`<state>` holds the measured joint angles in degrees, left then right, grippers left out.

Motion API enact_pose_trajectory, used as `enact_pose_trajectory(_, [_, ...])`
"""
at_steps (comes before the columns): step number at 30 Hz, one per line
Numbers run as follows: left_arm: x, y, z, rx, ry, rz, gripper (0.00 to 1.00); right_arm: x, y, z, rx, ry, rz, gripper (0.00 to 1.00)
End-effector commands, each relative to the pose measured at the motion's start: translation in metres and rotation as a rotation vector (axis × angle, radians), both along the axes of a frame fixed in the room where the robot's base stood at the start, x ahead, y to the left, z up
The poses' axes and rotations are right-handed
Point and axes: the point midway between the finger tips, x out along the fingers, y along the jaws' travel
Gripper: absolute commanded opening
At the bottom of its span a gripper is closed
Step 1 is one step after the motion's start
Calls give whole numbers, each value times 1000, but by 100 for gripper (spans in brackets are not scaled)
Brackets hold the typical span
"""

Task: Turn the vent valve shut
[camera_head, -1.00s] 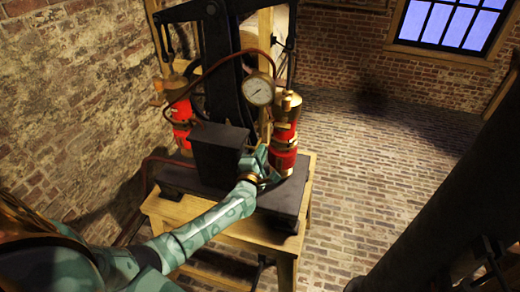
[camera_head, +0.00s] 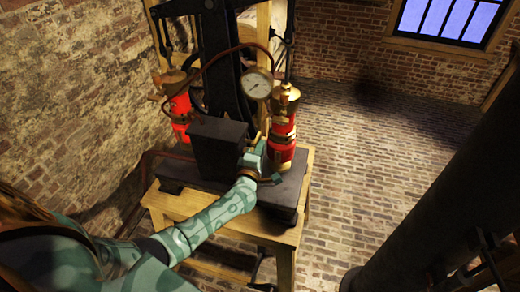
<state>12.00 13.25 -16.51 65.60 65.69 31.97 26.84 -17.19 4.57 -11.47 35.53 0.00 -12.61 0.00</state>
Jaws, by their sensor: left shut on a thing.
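The air pump apparatus has two red cylinders with brass tops, a right one (camera_head: 282,140) and a left one (camera_head: 180,108). A small brass piece (camera_head: 257,138), which looks like the vent valve's handle, shows at the inner side of the right cylinder, low down. My left gripper (camera_head: 258,150) is at this piece, between the dark box and the right cylinder, and is shut on it. The gripper hides most of the valve, so its exact turn cannot be told. My right gripper is not in view.
A white-faced gauge (camera_head: 257,83) on a curved pipe hangs above my gripper. A dark box (camera_head: 220,147) stands close to its left. The pump's dark base rests on a wooden stand (camera_head: 180,207). Brick floor (camera_head: 375,165) is open to the right.

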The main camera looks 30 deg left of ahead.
Motion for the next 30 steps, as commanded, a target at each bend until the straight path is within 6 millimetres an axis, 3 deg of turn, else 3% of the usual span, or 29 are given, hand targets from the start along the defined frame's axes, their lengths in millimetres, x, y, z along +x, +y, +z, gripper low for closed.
enact_pose_trajectory(3, [-1, -1, -2, 1, 4, -1, 0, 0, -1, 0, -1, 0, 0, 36])
enact_pose_trajectory(4, [-1, -1, -2, 1, 4, -1, 18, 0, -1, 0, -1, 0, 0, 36])
enact_pose_trajectory(6, [-1, -1, -2, 0, 3, -1, 32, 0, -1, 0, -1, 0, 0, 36])
enact_pose_trajectory(17, [-7, -2, -1, -1, 2, -1, 32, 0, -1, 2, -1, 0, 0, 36])
enact_pose_trajectory(23, [-47, -12, -1, -3, 4, -2, 32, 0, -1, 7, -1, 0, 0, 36])
enact_pose_trajectory(30, [-111, -26, -2, -3, 4, 0, 32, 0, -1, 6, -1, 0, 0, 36])
